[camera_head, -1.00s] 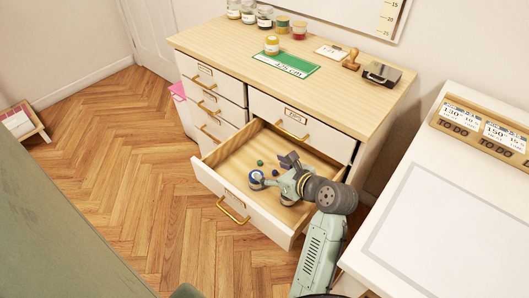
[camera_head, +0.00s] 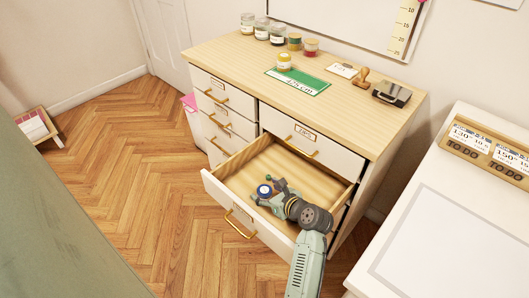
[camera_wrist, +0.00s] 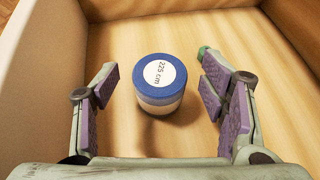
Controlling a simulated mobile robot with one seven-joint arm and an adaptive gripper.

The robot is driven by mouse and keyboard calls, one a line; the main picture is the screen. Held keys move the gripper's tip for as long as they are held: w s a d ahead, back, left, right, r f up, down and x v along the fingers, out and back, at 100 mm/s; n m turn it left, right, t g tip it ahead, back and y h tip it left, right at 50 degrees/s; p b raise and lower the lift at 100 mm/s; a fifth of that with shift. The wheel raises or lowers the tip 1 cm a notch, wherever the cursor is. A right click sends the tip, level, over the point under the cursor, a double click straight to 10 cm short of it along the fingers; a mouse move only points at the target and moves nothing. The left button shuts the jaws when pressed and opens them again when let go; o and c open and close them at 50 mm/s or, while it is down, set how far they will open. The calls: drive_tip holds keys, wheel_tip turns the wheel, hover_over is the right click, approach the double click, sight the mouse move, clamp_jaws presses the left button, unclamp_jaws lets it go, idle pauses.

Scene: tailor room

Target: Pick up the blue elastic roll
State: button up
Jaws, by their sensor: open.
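The blue elastic roll (camera_wrist: 160,82) stands upright in the open drawer, with a white round label reading "225 cm" on its blue top. It also shows in the head view (camera_head: 264,190), at the left of my gripper. My gripper (camera_wrist: 160,88) is open in the wrist view, its purple-padded fingers on either side of the roll with gaps on both sides. In the head view my gripper (camera_head: 268,196) is down inside the drawer (camera_head: 232,212) beside the roll.
The drawer's walls surround my gripper; its left wall (camera_wrist: 48,60) is close. The wooden dresser top (camera_head: 235,60) holds several jars, a green card (camera_head: 298,80), a stamp (camera_head: 361,78) and a dark box (camera_head: 391,93). A white table (camera_head: 440,235) stands at the right.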

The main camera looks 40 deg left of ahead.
drive_tip(key=shift+a+f, duration=0.1)
drive_tip(key=shift+c, duration=0.2)
drive_tip(key=c, duration=1.2)
